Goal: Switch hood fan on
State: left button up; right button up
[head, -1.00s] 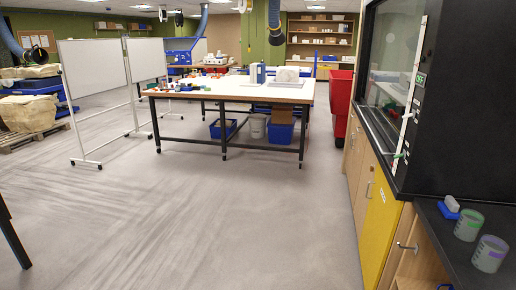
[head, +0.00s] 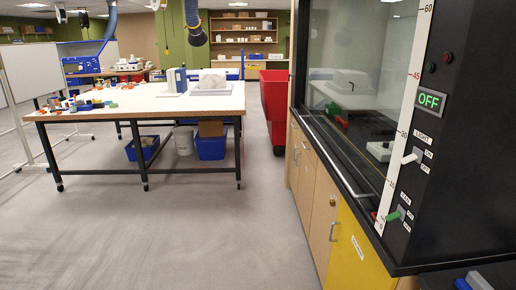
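The black fume hood (head: 460,130) fills the right side of the head view. Its front post carries a lit display (head: 430,101) that reads OFF in green. Below it is a white toggle switch (head: 411,157) under a label reading LIGHT, with small ON and OFF marks. Lower down is a green toggle switch (head: 394,215) with small labels beside it, too small to read surely. Two small round indicators, one dark red (head: 447,57), sit above the display.
A yellow cabinet door (head: 352,245) and wooden cabinets (head: 312,180) stand below the hood. A white-topped worktable (head: 150,100) stands to the left, with bins beneath. A red bin (head: 274,105) stands beyond the cabinets. The grey floor (head: 200,240) in front is clear.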

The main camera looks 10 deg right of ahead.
aim_at(392, 217)
jog(key=i+j+z, duration=0.1)
jog(key=i+z, duration=0.15)
jog(key=i, duration=0.2)
jog(key=i+j+z, duration=0.25)
jog(key=i, duration=0.2)
jog(key=i+j+z, duration=0.25)
jog(key=i, duration=0.2)
